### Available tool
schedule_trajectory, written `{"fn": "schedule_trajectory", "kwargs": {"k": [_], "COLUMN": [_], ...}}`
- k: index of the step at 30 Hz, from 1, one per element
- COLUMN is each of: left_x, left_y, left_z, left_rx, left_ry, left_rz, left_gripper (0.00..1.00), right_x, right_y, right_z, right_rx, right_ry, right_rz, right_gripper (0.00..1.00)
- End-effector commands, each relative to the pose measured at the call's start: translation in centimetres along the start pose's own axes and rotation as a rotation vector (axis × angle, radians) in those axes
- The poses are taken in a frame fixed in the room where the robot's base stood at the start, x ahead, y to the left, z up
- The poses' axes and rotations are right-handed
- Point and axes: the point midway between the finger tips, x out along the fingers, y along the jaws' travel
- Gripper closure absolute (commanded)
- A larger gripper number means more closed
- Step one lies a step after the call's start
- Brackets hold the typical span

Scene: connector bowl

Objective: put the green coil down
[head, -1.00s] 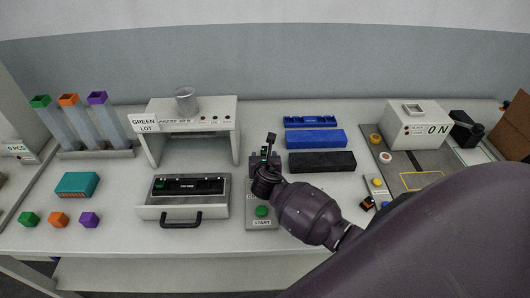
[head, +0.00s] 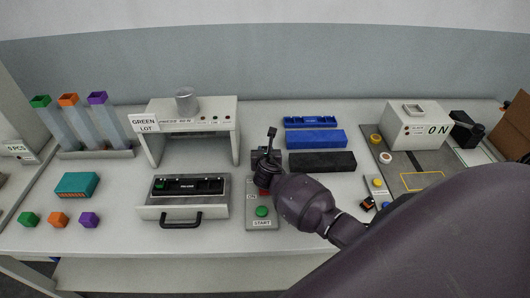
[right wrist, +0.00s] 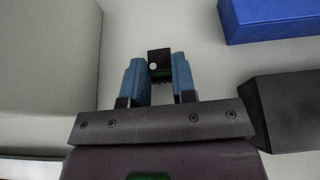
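My right gripper (head: 268,164) is at the middle of the table, above the back of the grey start panel (head: 262,224). Its fingertips are mostly hidden by the wrist in the head view. My left gripper is not in view.
The GREEN LOT press (head: 190,125) and its open drawer (head: 183,211) stand left. A blue block (head: 317,139) and a black block (head: 322,162) lie close right. Tubes (head: 84,126) and coloured cubes (head: 58,219) are far left. The front tabletop between drawer and cubes is clear.

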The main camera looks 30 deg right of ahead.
Motion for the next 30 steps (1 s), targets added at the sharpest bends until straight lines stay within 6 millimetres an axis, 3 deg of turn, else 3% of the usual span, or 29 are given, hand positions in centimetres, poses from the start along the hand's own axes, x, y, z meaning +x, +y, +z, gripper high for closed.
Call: {"fn": "schedule_trajectory", "kwargs": {"k": [1, 3, 14, 20, 30], "left_x": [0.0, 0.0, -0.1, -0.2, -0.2], "left_y": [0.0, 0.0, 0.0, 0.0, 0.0], "left_z": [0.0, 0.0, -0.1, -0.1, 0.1], "left_rx": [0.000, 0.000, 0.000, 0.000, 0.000], "left_ry": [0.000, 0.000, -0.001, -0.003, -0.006], "left_rz": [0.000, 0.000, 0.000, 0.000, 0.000], "left_gripper": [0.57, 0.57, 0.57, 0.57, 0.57], "right_x": [0.0, 0.0, -0.3, -1.7, -5.1], "right_y": [0.0, 0.0, 0.0, 0.0, 0.0], "right_z": [0.0, 0.0, 1.0, 4.3, 12.4], "right_rx": [0.000, 0.000, 0.000, 0.001, 0.000], "right_ry": [0.000, 0.000, -0.003, -0.006, -0.006], "right_rz": [0.000, 0.000, 0.000, 0.001, 0.003], "right_gripper": [0.91, 1.00, 1.00, 1.00, 1.00]}}
